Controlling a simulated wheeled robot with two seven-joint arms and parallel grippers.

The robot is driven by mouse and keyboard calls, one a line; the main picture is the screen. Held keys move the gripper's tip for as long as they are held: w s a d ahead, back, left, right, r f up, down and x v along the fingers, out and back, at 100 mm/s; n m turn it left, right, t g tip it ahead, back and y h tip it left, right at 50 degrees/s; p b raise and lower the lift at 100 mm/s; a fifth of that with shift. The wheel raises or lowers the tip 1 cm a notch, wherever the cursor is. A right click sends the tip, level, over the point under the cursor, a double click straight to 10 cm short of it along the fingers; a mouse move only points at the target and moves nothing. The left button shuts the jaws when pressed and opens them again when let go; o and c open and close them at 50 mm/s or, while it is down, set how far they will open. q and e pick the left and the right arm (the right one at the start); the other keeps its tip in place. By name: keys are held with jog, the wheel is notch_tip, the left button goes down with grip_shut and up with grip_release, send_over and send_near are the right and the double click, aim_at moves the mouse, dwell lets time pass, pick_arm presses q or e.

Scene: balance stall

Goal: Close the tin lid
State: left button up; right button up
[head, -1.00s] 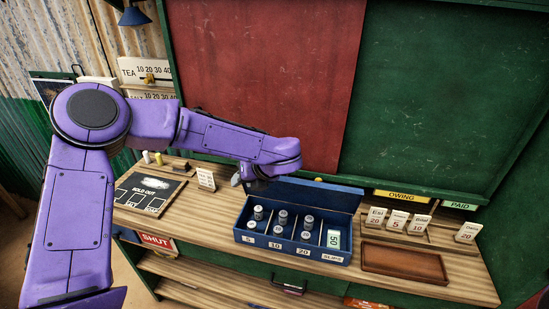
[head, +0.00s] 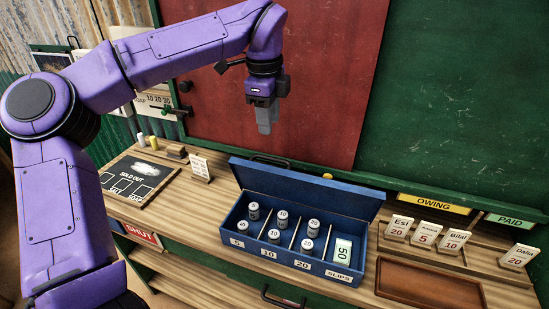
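The blue tin (head: 297,261) stands on the wooden counter with its lid (head: 306,186) open, tilted up along the back edge. Its compartments are labelled 5, 10, 20 and SLIPS. Several grey weights (head: 283,219) stand in the numbered compartments, and a pale slip marked 50 (head: 342,251) is in the SLIPS one. My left gripper (head: 266,127) hangs pointing down, above and behind the tin, apart from the lid and holding nothing that I can see. Its fingers appear close together, but the gap between them is not clear. My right gripper is not in view.
A sold-out board (head: 140,178) lies left of the tin. A brown tray (head: 428,284) lies to the right, with name cards (head: 425,234) behind it. Green and red panels (head: 325,70) rise behind the counter.

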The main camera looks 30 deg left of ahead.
aim_at(270, 158)
pick_arm(q)
jog(key=f, duration=0.3)
jog(key=f+p, duration=0.1)
jog(key=f, duration=0.2)
jog(key=w+f+p, duration=0.1)
jog(key=f, duration=0.2)
jog(key=shift+a, duration=0.2)
jog(key=shift+f, duration=0.5)
grip_shut()
